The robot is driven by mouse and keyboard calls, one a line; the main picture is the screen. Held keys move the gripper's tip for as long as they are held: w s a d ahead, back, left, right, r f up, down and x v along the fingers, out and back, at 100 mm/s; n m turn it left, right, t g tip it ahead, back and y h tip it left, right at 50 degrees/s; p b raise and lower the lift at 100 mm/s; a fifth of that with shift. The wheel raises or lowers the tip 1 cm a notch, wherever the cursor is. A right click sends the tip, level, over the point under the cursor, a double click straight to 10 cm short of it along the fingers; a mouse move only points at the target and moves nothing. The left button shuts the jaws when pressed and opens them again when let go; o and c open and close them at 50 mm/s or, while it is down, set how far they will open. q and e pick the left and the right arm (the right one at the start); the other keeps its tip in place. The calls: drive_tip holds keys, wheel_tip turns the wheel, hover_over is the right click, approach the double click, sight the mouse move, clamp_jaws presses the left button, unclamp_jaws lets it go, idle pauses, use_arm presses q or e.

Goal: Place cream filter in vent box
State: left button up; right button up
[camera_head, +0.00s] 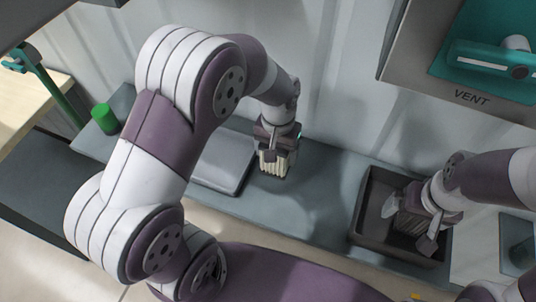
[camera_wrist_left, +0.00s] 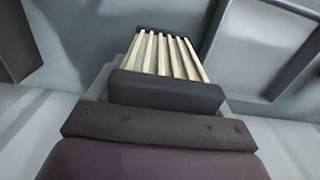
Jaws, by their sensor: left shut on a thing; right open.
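The cream filter (camera_head: 277,163), a pleated block with pale slats, is in my left gripper (camera_head: 276,150), held over the grey bench. In the left wrist view the filter (camera_wrist_left: 165,55) stands out beyond the dark finger pad. Whether its lower end touches the bench I cannot tell. The vent box (camera_head: 470,97), marked VENT, is at the upper right, with a teal interior and a teal bar with a pale strip across it. My right gripper (camera_head: 412,218) is open over the dark bin. A dark, ridged block shows between its fingers, partly hidden.
The dark bin (camera_head: 358,215) stands at the bench's right. A grey tray (camera_head: 222,172) lies left of the filter, partly behind my left arm. A green cylinder (camera_head: 105,118) stands at the left. The bench (camera_head: 315,200) between filter and bin is clear.

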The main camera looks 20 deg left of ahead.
use_arm(q)
drive_tip(key=shift+a+f, duration=0.3)
drive_tip(key=shift+a, duration=0.35)
drive_tip(key=shift+a+f, duration=0.15)
drive_tip(key=shift+f, duration=0.2)
wheel_tip(320, 180, down, 3)
drive_tip(key=shift+s+r+p, duration=0.1)
drive_tip(key=shift+s+p, duration=0.05)
drive_tip(key=shift+p, duration=0.5)
drive_tip(key=shift+f, duration=0.45)
drive_tip(key=o, duration=1.1)
drive_tip(key=shift+f, duration=0.1)
drive_tip(key=shift+c, duration=0.2)
